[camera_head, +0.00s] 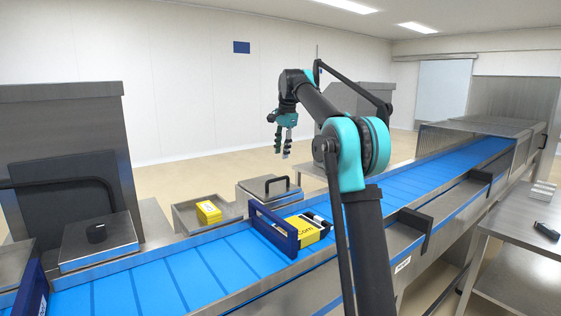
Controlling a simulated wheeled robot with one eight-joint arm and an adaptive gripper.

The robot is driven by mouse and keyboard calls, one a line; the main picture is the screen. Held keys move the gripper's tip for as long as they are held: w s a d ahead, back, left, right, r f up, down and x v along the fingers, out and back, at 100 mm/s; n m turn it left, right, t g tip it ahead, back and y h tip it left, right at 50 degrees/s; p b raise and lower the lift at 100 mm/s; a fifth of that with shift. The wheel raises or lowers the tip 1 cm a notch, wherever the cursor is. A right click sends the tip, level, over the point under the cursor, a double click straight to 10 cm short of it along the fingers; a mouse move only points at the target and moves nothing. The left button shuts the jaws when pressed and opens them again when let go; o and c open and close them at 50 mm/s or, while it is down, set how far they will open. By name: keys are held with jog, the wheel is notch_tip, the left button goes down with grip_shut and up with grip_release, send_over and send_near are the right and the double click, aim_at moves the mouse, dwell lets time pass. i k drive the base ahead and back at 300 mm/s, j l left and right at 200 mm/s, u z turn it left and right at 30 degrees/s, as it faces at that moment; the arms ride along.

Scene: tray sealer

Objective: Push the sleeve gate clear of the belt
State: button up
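A dark blue gate-like bar (273,229) stands across the blue conveyor belt (215,265) near the middle of the picture. I take it for the sleeve gate, though a similar dark blue piece (33,290) stands on the belt at the far left. A yellow package marked "Corn" (304,231) lies on the belt just right of the middle bar, close against it. My gripper (282,154) hangs in the air above and beyond the belt, fingers pointing down. Its two fingers look apart, with nothing between them. It touches neither blue piece.
A yellow pack (208,212) sits in a metal tray beyond the belt. A steel lid with a black handle (268,192) is beside it. A guarded tunnel (465,140) covers the far belt. A steel table (525,232) stands at right.

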aim_at(289, 245)
jog(key=k, duration=1)
